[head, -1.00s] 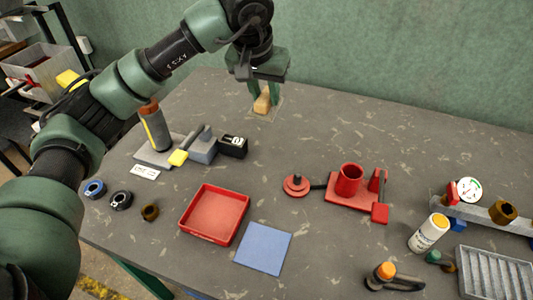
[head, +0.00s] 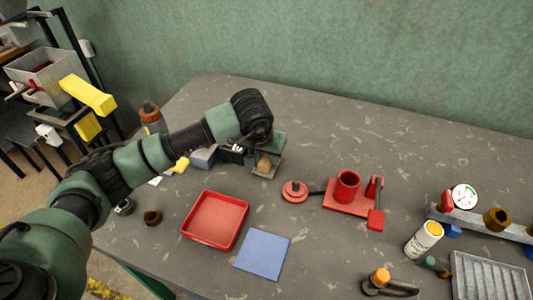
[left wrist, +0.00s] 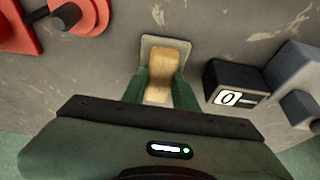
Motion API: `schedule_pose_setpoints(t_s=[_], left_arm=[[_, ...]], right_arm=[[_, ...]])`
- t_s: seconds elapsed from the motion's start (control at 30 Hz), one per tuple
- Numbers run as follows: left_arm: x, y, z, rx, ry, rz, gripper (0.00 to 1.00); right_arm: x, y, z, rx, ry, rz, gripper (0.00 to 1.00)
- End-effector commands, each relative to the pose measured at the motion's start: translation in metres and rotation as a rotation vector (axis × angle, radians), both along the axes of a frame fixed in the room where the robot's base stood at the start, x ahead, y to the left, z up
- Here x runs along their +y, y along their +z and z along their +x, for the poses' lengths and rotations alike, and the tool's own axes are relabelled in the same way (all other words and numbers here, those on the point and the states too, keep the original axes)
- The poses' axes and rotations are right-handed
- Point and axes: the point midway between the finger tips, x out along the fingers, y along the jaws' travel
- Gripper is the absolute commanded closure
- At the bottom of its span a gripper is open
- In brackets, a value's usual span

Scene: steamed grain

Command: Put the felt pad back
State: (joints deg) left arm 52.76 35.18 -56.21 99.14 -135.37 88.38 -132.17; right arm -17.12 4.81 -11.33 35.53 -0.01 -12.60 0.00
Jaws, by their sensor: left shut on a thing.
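The felt pad (left wrist: 151,45) is a thin grey square with a tan wooden grip standing on it. In the head view the felt pad (head: 262,174) is at the middle of the table, behind the red tray and left of the red fixture. My left gripper (head: 267,158) points down and is shut on the tan grip; in the left wrist view the fingers (left wrist: 161,92) stand on both sides of it. I cannot tell whether the pad touches the table or hangs just above it. My right gripper is not in view.
A black counter block (left wrist: 232,82) stands close beside the pad. The red tray (head: 241,229) and a flat blue square (head: 262,254) lie nearer the front. A red fixture (head: 350,206) with a cup and a red disc (head: 295,191) are to the right. The table's back right is clear.

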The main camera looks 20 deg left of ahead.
Motion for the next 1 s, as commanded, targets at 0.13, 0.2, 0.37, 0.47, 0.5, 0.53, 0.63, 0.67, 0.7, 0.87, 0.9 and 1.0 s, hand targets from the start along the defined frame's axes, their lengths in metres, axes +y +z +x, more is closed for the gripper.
schedule_pose_setpoints(t_s=[0.13,0.2,0.37,0.47,0.5,0.53,0.63,0.67,0.7,0.87,0.9,1.0], left_arm=[[0.000,0.001,0.001,-0.003,0.000,-0.001,1.00],[0.000,0.001,0.001,-0.003,0.000,-0.001,1.00],[0.000,-0.003,0.001,-0.002,0.000,0.000,0.66],[0.000,-0.002,0.000,-0.002,0.000,0.000,0.50],[0.000,-0.002,0.000,-0.002,0.000,0.000,0.50],[0.000,-0.002,0.000,-0.002,0.000,0.000,0.50],[0.000,-0.002,0.000,-0.002,0.000,0.000,0.50],[0.000,-0.002,0.000,-0.002,0.000,0.000,0.50],[0.000,-0.002,0.000,-0.002,0.000,0.000,0.50],[0.000,0.005,0.000,-0.004,0.000,0.000,0.50],[0.000,0.010,-0.002,-0.005,0.000,0.000,0.50],[0.001,0.027,-0.009,-0.008,-0.001,0.000,0.50]], right_arm=[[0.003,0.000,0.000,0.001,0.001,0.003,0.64],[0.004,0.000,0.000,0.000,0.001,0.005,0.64],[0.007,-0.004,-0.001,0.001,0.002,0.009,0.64],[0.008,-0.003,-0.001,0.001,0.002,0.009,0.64],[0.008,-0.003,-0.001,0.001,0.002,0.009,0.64],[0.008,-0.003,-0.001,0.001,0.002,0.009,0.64],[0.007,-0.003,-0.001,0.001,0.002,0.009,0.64],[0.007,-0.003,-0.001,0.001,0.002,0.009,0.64],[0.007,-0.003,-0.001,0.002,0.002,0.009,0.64],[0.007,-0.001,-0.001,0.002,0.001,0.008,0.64],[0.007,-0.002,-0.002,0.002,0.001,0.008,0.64],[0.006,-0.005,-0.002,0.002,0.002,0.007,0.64]])
